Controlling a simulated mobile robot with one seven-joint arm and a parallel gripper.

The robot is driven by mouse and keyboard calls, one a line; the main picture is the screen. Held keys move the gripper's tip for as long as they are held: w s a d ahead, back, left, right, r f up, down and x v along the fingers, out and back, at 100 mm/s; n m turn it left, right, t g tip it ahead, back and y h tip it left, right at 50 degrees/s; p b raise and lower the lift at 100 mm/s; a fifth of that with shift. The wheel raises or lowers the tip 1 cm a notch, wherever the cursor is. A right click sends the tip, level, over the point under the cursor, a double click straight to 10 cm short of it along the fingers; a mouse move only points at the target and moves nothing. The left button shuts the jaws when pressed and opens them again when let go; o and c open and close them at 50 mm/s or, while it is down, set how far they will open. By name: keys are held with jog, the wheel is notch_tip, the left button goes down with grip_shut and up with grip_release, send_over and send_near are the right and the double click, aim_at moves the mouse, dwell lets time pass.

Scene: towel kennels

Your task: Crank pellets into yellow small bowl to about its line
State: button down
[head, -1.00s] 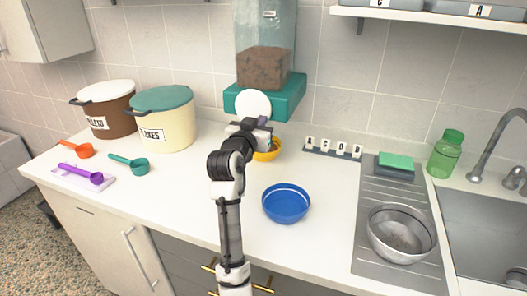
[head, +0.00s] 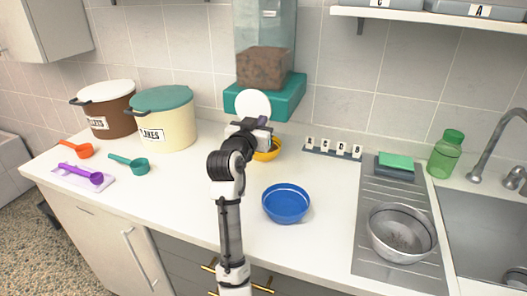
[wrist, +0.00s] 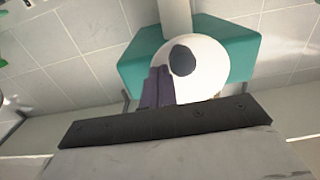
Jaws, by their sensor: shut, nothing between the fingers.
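A pellet dispenser with a clear hopper (head: 265,30) of brown pellets and a teal base (head: 290,95) stands against the wall. Its round white crank disc (head: 253,103) faces me. In the wrist view the disc (wrist: 210,75) carries a dark knob (wrist: 182,59). My gripper (head: 262,121) is at the disc's lower edge. Its purple fingers (wrist: 157,86) are shut and empty, just left of the knob; I cannot tell whether they touch it. The yellow small bowl (head: 269,153) sits under the dispenser, partly hidden by my arm. Its contents and line cannot be made out.
A blue bowl (head: 286,204) stands in front on the counter. A metal bowl (head: 401,234) is on the drainboard at right. Lidded tubs (head: 163,120) and scoops (head: 81,175) are at left. A row of letter tiles (head: 333,150) lies right of the dispenser.

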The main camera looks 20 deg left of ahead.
jog(key=shift+a+f+b, duration=0.4)
dwell(0.3)
jog(key=shift+a+f+b, duration=0.3)
jog(key=shift+a+b, duration=0.05)
jog(key=shift+a, duration=0.05)
jog(key=shift+f, duration=0.1)
jog(key=shift+a+f, duration=0.1)
jog(key=shift+a, duration=0.4)
jog(key=shift+a+b, duration=0.1)
jog(key=shift+b, duration=0.25)
